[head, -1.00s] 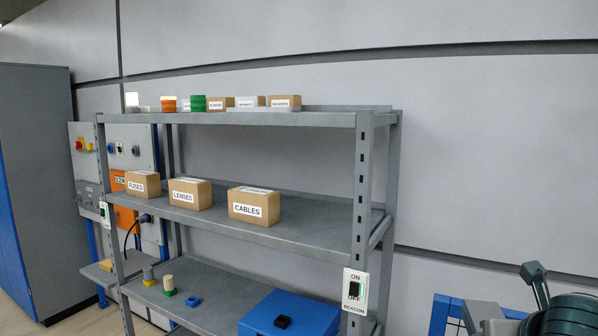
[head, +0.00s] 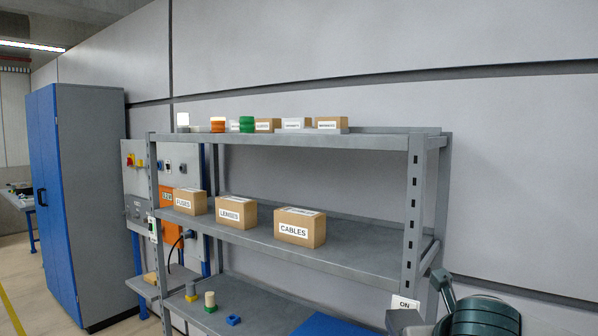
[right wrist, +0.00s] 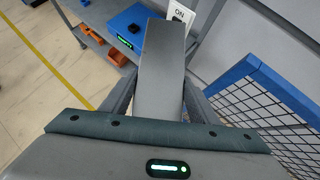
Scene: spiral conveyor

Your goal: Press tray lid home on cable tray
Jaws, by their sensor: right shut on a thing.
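A flat grey bar, which looks like the tray lid (right wrist: 158,50), sticks out ahead of my right gripper (right wrist: 160,84) in the right wrist view. The gripper's two fingers are shut on its sides. In the head view my right arm shows at the lower right, with a grey piece (head: 405,321) at the bottom edge in front of the shelf post; I cannot tell whether it is the lid or a finger. I cannot make out the cable tray in either view. My left gripper is not in view.
A grey shelf rack (head: 345,258) holds boxes marked FUSES, LENSES and CABLES (head: 300,228). A blue box (right wrist: 128,30) sits on its low shelf beside an ON switch plate (right wrist: 179,17). A blue-framed mesh fence (right wrist: 250,95) stands close on the right. A blue-grey cabinet (head: 85,200) is at left.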

